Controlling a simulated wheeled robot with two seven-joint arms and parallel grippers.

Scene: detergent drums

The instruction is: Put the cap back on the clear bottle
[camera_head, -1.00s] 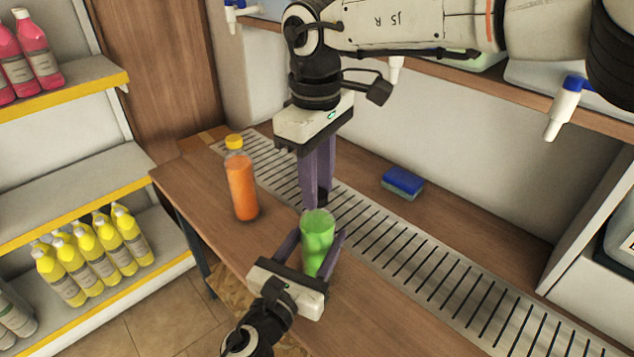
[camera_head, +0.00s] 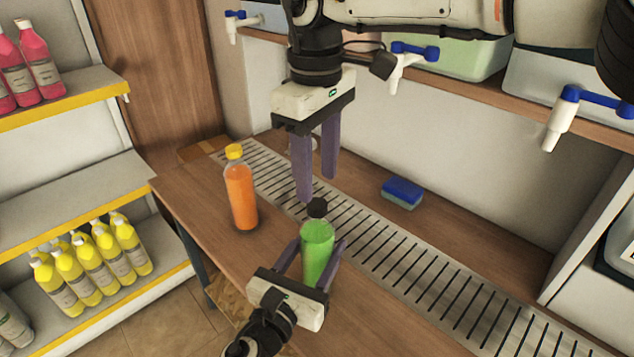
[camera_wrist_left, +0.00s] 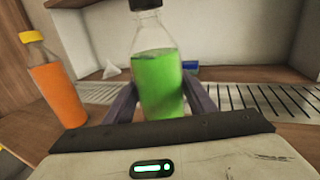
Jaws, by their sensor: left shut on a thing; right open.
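The clear bottle (camera_head: 317,250), filled with green liquid, stands upright between the fingers of my left gripper (camera_head: 316,256), which is shut on it. It also shows in the left wrist view (camera_wrist_left: 160,85). A black cap (camera_head: 317,207) sits on top of its neck. In the left wrist view the cap (camera_wrist_left: 146,4) is cut off by the top edge, and I cannot tell how tightly it sits. My right gripper (camera_head: 317,188) is open and empty, its purple fingers pointing down just above and behind the cap.
An orange bottle with a yellow cap (camera_head: 240,195) stands left on the wooden counter. A slotted metal drain strip (camera_head: 415,260) runs behind the green bottle. A blue and green sponge (camera_head: 402,193) lies beyond it. Drums with blue-handled taps (camera_head: 572,105) sit on the shelf above.

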